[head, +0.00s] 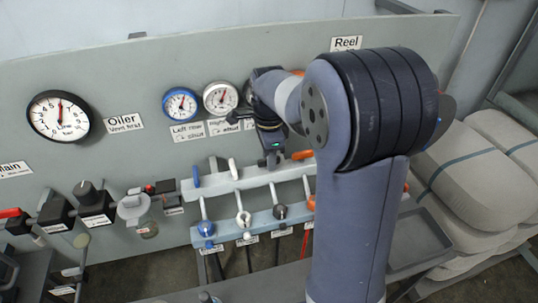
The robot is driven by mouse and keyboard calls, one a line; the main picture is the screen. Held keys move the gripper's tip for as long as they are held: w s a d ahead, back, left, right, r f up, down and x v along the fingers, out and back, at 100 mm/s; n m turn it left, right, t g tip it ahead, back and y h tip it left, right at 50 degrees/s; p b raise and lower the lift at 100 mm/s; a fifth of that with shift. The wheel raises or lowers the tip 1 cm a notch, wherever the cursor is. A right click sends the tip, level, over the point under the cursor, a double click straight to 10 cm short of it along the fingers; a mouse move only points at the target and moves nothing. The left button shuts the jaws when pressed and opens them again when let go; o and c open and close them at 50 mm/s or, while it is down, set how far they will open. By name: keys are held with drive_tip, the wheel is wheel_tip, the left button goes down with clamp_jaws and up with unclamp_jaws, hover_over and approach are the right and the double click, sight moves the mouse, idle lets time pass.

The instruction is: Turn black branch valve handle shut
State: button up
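A pale grey manifold bar (250,178) runs across the panel with a row of coloured handles. A blue handle (196,175), a white handle (233,169) and an orange handle (302,155) show along it. My gripper (271,163) is dark, points down and sits between the white and orange handles. No black handle can be made out there; my gripper covers that spot. The fingertips are too small and dark to tell whether they are open, or touch anything. Below, a black fitting (280,212) sits on the lower bar (262,223).
A large Line gauge (59,116) and black box controls (95,205) are at left. Grey sacks (480,165) are stacked at right. My arm hides the panel's right part.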

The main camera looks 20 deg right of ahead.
wheel_tip(320, 180, up, 11)
drive_tip(key=shift+b, duration=0.3)
drive_tip(key=shift+f, duration=0.1)
wheel_tip(320, 180, down, 11)
drive_tip(key=shift+r+p, duration=0.1)
drive_tip(key=shift+p, duration=0.2)
idle(0.4)
idle(0.4)
